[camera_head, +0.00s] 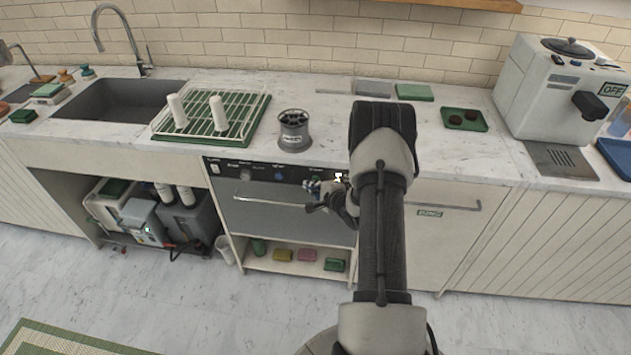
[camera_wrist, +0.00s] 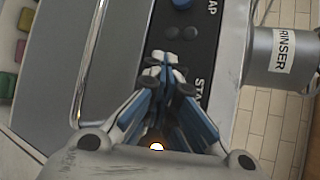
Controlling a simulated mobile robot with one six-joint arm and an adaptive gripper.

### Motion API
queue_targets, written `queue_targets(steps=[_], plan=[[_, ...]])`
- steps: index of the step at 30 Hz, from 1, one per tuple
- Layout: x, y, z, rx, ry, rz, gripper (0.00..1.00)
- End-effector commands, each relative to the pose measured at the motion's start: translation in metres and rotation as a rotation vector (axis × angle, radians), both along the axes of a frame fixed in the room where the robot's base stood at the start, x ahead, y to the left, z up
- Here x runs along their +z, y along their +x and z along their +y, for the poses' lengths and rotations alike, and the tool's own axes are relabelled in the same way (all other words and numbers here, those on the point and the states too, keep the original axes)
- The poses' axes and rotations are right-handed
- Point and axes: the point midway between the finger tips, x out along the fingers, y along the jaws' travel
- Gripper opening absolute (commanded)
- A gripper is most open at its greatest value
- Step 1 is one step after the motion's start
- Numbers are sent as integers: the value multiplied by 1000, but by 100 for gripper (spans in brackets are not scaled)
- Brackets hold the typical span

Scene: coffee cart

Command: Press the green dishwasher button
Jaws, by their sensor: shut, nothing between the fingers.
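The dishwasher (camera_head: 270,212) has a grey front, a long bar handle and a dark control panel along its top edge. The panel (camera_wrist: 222,50) shows in the wrist view with a blue knob (camera_wrist: 181,3), two dark round buttons and a partly covered label starting "STA". My gripper (camera_head: 311,187) is shut and empty, its fingers in front of the panel's right part. In the wrist view my fingertips (camera_wrist: 165,62) lie over the panel beside that label. The green button is not clearly visible; my fingers cover that part of the panel. I cannot tell whether they touch the panel.
A grey cylinder (camera_head: 294,132) labelled "RINSER" stands on the counter above the panel. The dishwasher handle (camera_head: 268,201) runs just below it. A drying rack (camera_head: 240,100) stands to the left. Sponges (camera_head: 283,255) lie on a low shelf below.

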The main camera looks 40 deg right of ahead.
Motion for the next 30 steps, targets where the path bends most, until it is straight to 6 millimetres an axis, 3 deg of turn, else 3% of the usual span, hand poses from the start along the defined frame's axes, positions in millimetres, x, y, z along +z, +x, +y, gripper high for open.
queue_targets(steps=[20,30], plan=[[0,-12,14,0,0,1,0],[0,-33,38,0,3,2,0]])
